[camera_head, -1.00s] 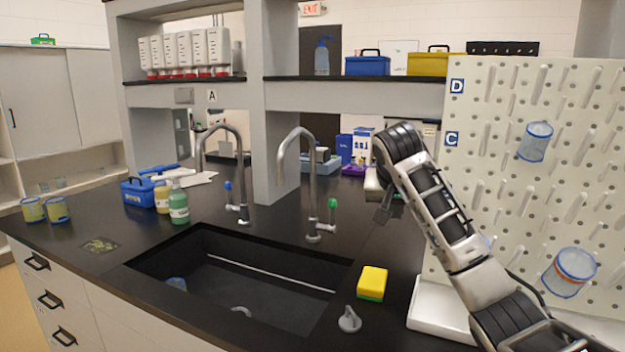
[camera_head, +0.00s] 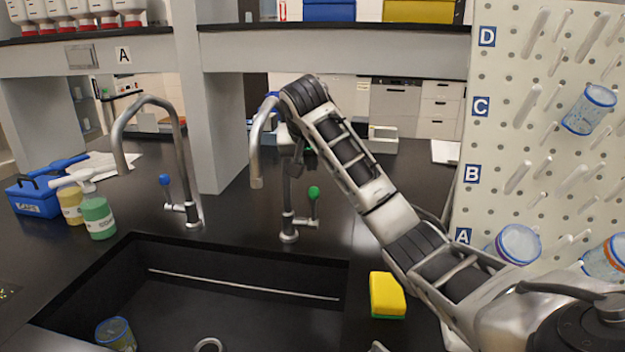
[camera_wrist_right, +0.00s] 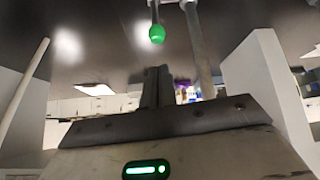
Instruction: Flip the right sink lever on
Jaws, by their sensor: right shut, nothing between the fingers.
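The right sink faucet (camera_head: 264,150) is a grey gooseneck tap behind the sink. Its lever has a green knob (camera_head: 314,192) and stands upright on the right side of the tap base. In the right wrist view the green knob (camera_wrist_right: 156,34) hangs at the top, beyond the fingertips and apart from them. My right gripper (camera_head: 294,172) points down beside the tap, above and left of the knob, and partly overlaps the tap in the picture. In the right wrist view its fingers (camera_wrist_right: 157,84) are together and empty. My left gripper is not in view.
The left faucet (camera_head: 180,150) has a blue-knobbed lever (camera_head: 165,180). The black sink (camera_head: 200,300) lies in front, with a blue-rimmed cup (camera_head: 115,335) in it. A yellow sponge (camera_head: 387,294) sits right of the sink. A pegboard (camera_head: 560,130) stands at the right, a shelf (camera_head: 330,50) above.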

